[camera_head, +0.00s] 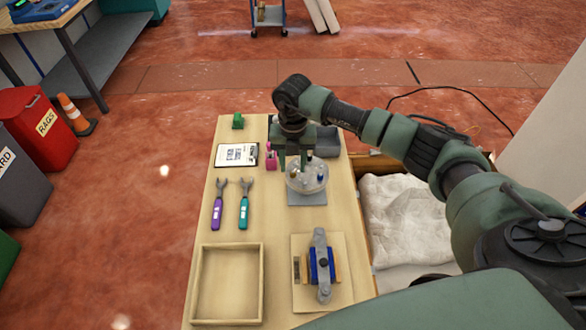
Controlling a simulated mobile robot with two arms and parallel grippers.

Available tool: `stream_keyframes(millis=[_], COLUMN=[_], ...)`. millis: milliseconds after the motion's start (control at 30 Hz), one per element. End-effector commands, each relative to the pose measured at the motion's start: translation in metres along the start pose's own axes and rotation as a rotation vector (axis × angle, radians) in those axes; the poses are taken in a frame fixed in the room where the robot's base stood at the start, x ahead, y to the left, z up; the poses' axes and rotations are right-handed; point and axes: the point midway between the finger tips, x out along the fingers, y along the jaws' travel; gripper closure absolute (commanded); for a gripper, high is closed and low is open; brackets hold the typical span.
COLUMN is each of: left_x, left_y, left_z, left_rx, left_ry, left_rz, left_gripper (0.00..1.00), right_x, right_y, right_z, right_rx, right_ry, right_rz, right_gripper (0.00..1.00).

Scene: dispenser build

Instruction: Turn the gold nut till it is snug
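A round clear plate (307,181) sits on a grey square base (307,198) on the wooden table. Several small coloured parts stand on the plate. A small gold piece (293,170), which looks like the gold nut, is at its back left. My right gripper (292,166) points down over the back left of the plate, close to the gold piece. Its two green fingers stand apart with a gap between them. Whether a finger touches the gold piece is too small to tell. My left gripper is not in view.
Purple (217,206) and teal (244,206) wrenches lie left of the plate. A clipboard (236,155) and a pink item (270,157) lie behind. An empty wooden tray (262,284) and a board with a blue clamp-like fixture (300,240) are in front.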

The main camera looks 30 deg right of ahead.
Motion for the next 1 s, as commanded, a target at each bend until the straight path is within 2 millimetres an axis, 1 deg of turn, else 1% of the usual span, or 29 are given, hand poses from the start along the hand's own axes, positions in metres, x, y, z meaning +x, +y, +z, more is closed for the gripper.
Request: stream_keyframes(millis=[100, 200, 333, 500, 867, 933, 1000], left_x=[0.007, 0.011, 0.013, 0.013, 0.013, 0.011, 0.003], left_y=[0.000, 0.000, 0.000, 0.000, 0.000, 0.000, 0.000], left_z=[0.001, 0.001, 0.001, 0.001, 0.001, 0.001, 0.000], left_rx=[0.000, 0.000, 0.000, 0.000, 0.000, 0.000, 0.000], left_ry=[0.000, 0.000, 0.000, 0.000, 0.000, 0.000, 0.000], left_rz=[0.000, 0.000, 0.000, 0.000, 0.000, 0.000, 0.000], left_gripper=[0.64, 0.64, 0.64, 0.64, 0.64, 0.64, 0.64], right_x=[-0.021, -0.036, -0.050, -0.056, -0.055, -0.057, -0.065], right_y=[0.001, 0.000, 0.000, 0.000, 0.000, 0.000, 0.000], right_z=[0.001, 0.001, 0.001, 0.000, 0.000, 0.000, 0.000], right_rx=[-0.001, -0.001, 0.000, 0.000, 0.000, 0.000, 0.000], right_ry=[-0.003, -0.002, -0.001, 0.002, 0.001, 0.001, 0.001], right_rz=[0.002, 0.002, 0.000, -0.001, -0.001, -0.001, 0.000], right_gripper=[0.63, 0.63, 0.63, 0.63, 0.63, 0.63, 0.63])
